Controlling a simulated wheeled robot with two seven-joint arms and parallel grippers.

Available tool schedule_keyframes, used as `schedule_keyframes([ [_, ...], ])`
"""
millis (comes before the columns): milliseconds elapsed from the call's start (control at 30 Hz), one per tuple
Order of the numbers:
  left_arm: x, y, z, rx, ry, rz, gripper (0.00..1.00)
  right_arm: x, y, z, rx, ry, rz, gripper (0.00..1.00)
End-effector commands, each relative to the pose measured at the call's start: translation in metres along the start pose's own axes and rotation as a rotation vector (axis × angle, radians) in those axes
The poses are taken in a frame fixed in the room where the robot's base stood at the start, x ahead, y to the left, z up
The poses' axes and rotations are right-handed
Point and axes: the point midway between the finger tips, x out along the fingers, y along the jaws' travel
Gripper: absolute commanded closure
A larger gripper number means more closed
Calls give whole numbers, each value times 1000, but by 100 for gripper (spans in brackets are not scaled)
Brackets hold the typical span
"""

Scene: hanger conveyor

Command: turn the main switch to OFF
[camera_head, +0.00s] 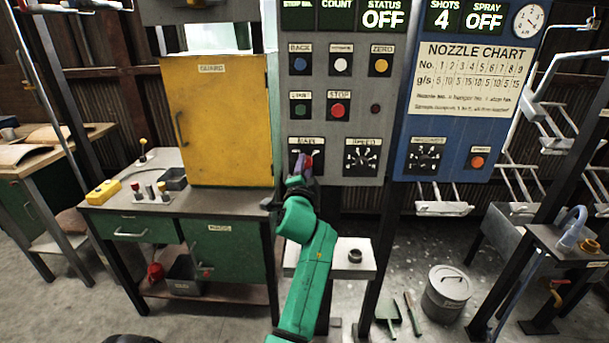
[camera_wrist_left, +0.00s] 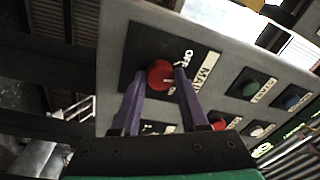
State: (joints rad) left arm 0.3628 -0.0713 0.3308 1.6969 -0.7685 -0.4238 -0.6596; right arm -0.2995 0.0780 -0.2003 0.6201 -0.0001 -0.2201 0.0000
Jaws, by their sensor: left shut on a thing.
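The main switch is a red knob (camera_wrist_left: 160,74) on a black plate labelled MAIN, with the word OFF printed at one side. In the head view its plate (camera_head: 293,158) is at the lower left of the grey panel, partly covered by my gripper. My left gripper (camera_head: 303,165), with purple fingers, is at the switch. In the left wrist view the fingers lie on either side of the red knob and are shut on it. A small white mark shows near the knob's lower edge; which position the knob points to I cannot tell. My right gripper is not in view.
The SPEED dial (camera_head: 362,156) is right of the switch, and the red STOP button (camera_head: 338,110) is above it. A yellow guard door (camera_head: 218,120) is close on the left. A small table (camera_head: 350,270) with a dark ring stands below the panel.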

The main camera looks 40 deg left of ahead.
Motion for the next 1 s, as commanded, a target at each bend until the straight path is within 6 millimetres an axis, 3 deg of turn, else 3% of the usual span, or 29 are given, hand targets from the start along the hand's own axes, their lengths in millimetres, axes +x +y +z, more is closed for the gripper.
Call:
schedule_keyframes([
  [100, 0, 6, 1, -111, -6, -5, 100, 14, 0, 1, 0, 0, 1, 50],
  [500, 0, 5, 0, -438, -23, -31, 100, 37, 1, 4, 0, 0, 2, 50],
  [1000, 0, 2, -1, -590, -33, -43, 100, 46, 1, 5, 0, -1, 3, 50],
])
